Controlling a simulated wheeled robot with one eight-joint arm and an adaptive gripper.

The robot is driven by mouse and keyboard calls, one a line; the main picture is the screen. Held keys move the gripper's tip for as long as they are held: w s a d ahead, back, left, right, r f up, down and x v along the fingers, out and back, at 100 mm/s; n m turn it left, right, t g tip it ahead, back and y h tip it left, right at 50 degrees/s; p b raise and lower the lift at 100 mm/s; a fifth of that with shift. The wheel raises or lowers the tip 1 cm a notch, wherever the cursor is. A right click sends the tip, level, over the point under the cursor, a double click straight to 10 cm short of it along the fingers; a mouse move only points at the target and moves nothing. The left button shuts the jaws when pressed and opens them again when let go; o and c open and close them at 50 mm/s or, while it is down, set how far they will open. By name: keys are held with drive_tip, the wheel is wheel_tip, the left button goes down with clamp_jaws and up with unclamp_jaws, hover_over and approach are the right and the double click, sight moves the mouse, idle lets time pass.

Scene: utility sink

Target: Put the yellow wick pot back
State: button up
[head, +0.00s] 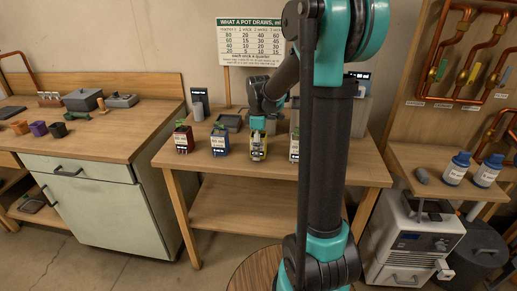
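The yellow wick pot (258,148) is on the middle wooden table, in a row with a red pot (183,140), a blue pot (219,141) and a pale-fronted pot (294,147). My gripper (258,132) points down right over the yellow pot and hides its top. The fingers are too small and covered to show whether they are open or closed on it. I cannot tell whether the pot rests on the table or is slightly raised.
A sign (254,42) headed "WHAT A POT DRAWS" stands behind the table. A dark tray (229,122) lies behind the row. Small orange, purple and dark cups (38,129) stand on the left counter. White bottles with blue caps (456,168) stand right. My arm blocks the table's right part.

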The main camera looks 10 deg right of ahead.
drive_tip(key=shift+r, duration=0.1)
wheel_tip(320, 180, up, 12)
drive_tip(key=shift+r, duration=0.1)
idle(0.5)
